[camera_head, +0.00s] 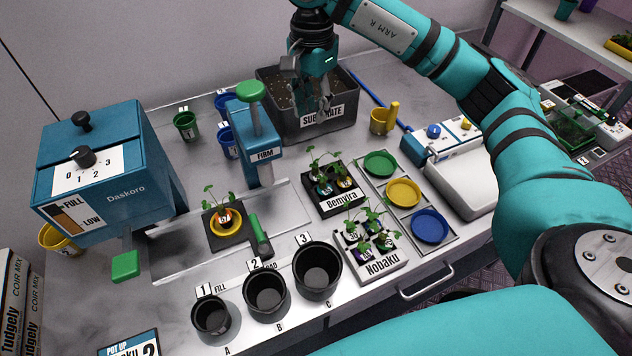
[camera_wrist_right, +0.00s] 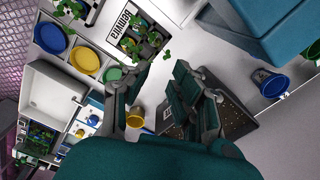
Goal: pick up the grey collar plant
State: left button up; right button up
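My right gripper (camera_head: 308,95) hangs over the substrate bin (camera_head: 330,126) at the back. Its fingers are apart and empty; the right wrist view also shows this gripper (camera_wrist_right: 160,92) open. Small green plants stand in two trays: the black Bemyira tray (camera_head: 340,203) and the pale Nobaku tray (camera_head: 385,270) in front of it. Another plant (camera_head: 222,217) with an orange and yellow collar sits on the press plate. Tray collars are small and partly covered by leaves; I cannot clearly tell which is grey. My left gripper is not in view.
A blue press (camera_head: 255,140) stands left of the Bemyira tray. Green, yellow and blue dishes (camera_head: 403,193) lie to its right. Several black pots (camera_head: 266,295) line the front edge. A yellow cup (camera_head: 380,122) stands right of the bin.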

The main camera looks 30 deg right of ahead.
jog(key=p, duration=0.3)
send_over(314, 166)
notch_tip(314, 166, down, 10)
jog(key=shift+w+f, duration=0.1)
jog(key=shift+f, duration=0.05)
notch_tip(314, 166, down, 5)
jog(key=shift+r+p, duration=0.1)
jog(key=shift+p, duration=0.95)
jog(key=shift+f, duration=0.3)
grip_shut()
